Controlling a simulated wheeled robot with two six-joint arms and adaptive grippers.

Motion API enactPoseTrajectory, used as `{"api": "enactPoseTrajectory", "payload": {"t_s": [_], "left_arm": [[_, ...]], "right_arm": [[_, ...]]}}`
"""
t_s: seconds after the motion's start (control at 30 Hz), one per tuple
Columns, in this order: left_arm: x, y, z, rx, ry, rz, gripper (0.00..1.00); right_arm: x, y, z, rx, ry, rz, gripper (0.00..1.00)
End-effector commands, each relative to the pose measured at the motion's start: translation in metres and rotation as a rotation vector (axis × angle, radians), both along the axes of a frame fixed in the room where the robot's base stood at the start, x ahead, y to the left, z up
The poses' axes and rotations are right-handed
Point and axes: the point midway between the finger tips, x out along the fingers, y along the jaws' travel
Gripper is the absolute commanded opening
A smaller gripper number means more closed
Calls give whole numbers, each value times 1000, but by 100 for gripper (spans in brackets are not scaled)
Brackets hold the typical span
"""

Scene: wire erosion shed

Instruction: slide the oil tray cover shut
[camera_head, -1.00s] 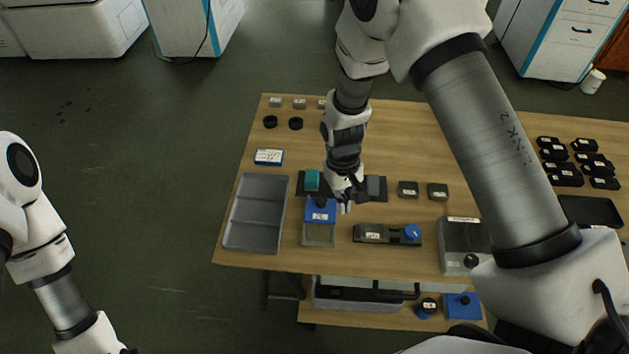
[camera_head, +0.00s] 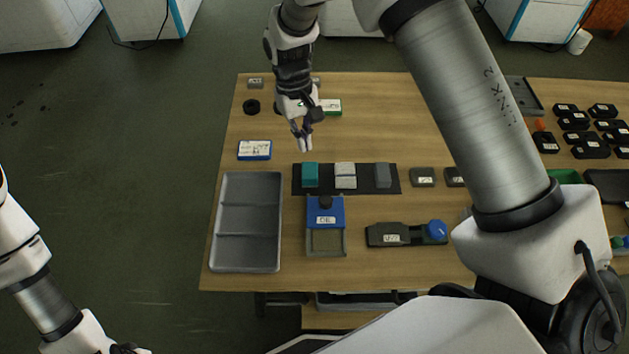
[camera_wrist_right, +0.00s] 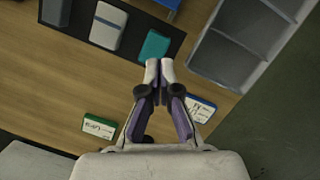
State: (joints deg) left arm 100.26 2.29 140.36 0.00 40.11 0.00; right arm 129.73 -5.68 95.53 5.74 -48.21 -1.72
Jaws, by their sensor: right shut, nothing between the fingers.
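The oil tray (camera_head: 326,243) is a small tan-grey tray at the table's front left. Its blue cover (camera_head: 334,219), with an "OIL" label and a dark knob, lies over the far half; the near half is open. My right gripper (camera_head: 304,148) is shut and empty above the table, behind the teal block and apart from the cover. In the right wrist view its fingertips (camera_wrist_right: 159,68) are together near the teal block (camera_wrist_right: 154,46). A blue edge (camera_wrist_right: 167,5) shows at the top there, probably the cover. My left arm shows at lower left, its fingers out of frame.
A grey divided bin (camera_head: 246,222) stands left of the oil tray. A dark mat (camera_head: 363,172) with several blocks lies behind it. A dark fixture with a blue knob (camera_head: 437,230) is to the right. A blue-edged label box (camera_head: 255,150) is at left.

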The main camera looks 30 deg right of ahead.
Motion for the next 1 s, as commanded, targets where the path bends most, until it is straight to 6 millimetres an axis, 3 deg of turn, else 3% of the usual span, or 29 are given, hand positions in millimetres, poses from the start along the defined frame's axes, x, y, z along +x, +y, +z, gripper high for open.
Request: {"api": "enactPoseTrajectory", "payload": {"t_s": [0.43, 0.63, 1.0], "left_arm": [[0, 0, 17, 0, 0, 0, 76], [0, 0, 30, 0, 0, 0, 76], [0, 0, 30, 0, 0, 0, 76]], "right_arm": [[-25, -1, -88, 0, 5, 0, 0], [-57, -1, -83, 0, 4, 0, 0], [-63, -1, -85, 0, 1, 0, 0]]}}
